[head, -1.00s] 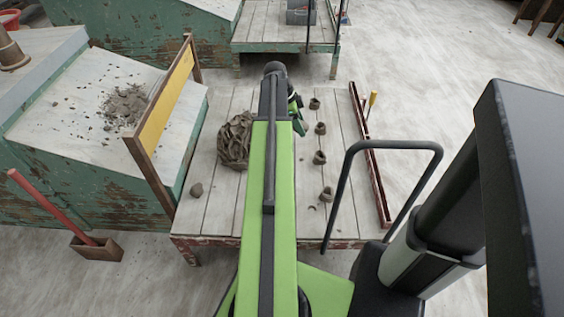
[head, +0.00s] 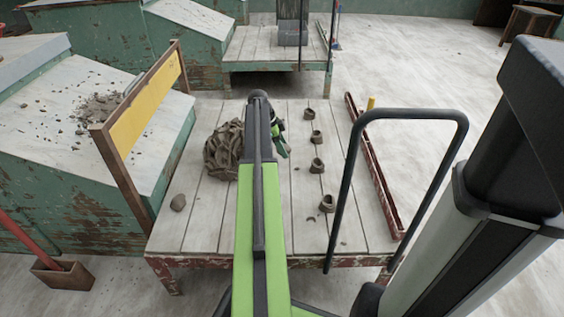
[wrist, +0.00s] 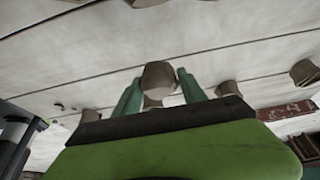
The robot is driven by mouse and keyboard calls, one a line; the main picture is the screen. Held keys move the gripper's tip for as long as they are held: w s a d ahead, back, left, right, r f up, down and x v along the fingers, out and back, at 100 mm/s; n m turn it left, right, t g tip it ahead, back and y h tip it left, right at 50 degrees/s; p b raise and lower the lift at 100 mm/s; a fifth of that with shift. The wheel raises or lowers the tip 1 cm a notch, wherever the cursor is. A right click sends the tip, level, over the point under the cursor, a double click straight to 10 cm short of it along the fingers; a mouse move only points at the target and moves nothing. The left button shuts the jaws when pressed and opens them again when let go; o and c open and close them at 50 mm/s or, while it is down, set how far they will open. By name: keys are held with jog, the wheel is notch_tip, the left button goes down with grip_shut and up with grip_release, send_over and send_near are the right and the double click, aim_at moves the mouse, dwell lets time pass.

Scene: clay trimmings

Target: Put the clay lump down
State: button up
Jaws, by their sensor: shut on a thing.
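In the wrist view, my gripper (wrist: 160,88) is shut on a rounded grey-brown clay lump (wrist: 158,76), which sits between the two green fingertips. The boards of the low table show behind it; whether the lump touches them I cannot tell. In the head view, my gripper (head: 280,143) is over the table (head: 225,230), partly behind my arm, and the held lump is hidden there.
Several small hollow clay pieces, one at the front (head: 327,203), line the right. A yellow-faced board (head: 145,108) and a dark red rail (head: 375,165) flank the table.

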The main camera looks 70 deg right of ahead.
jog(key=shift+w+d+f, duration=0.2)
jog(key=shift+w+d, duration=0.05)
jog(key=shift+w, duration=0.05)
notch_tip(320, 180, down, 4)
jog(key=b, duration=0.4)
jog(key=shift+f, duration=0.2)
jog(key=shift+r, duration=0.2)
jog(key=shift+f, duration=0.15)
jog(key=o, duration=1.5)
